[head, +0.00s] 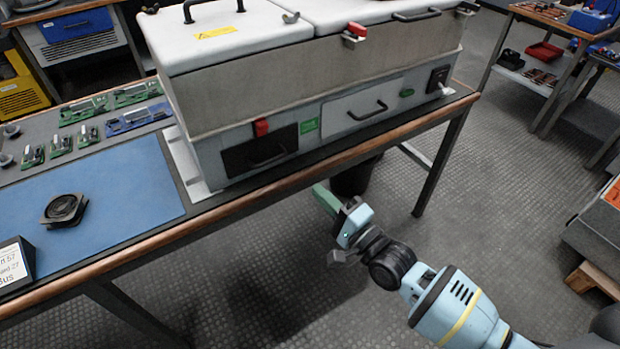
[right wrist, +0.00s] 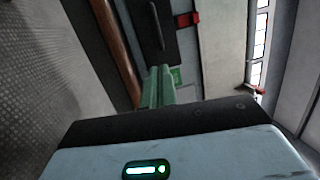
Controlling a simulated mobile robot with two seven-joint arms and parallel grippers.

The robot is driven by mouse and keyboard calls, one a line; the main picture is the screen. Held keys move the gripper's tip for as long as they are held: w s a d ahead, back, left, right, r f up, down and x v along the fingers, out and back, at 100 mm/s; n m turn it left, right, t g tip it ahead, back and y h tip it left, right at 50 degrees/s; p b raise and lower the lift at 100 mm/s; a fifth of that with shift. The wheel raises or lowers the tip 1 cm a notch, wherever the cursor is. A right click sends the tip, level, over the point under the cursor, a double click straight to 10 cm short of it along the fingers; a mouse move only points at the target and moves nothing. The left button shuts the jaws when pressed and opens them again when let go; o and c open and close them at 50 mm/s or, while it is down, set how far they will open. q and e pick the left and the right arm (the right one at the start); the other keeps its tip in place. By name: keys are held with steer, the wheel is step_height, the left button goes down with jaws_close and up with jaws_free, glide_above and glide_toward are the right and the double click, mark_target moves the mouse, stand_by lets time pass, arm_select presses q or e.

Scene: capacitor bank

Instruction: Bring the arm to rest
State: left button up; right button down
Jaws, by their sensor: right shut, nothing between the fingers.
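My right arm reaches in from the lower right of the head view. Its right gripper (head: 322,196) hangs in the free space in front of the workbench, below the table edge and apart from the grey machine. The green fingers are together with nothing between them. In the right wrist view the gripper fingers (right wrist: 158,86) point toward the front of the machine, and none of it is seen touching them. My left gripper is not in the head view.
The wood-edged workbench (head: 262,190) carries the grey machine (head: 320,80) with black handles and red latches. A blue mat (head: 110,200) with a round black part (head: 64,210) and several green circuit boards lie left. A dark bin (head: 355,178) stands under the bench.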

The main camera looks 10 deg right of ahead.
steer(key=shift+v, duration=2.1)
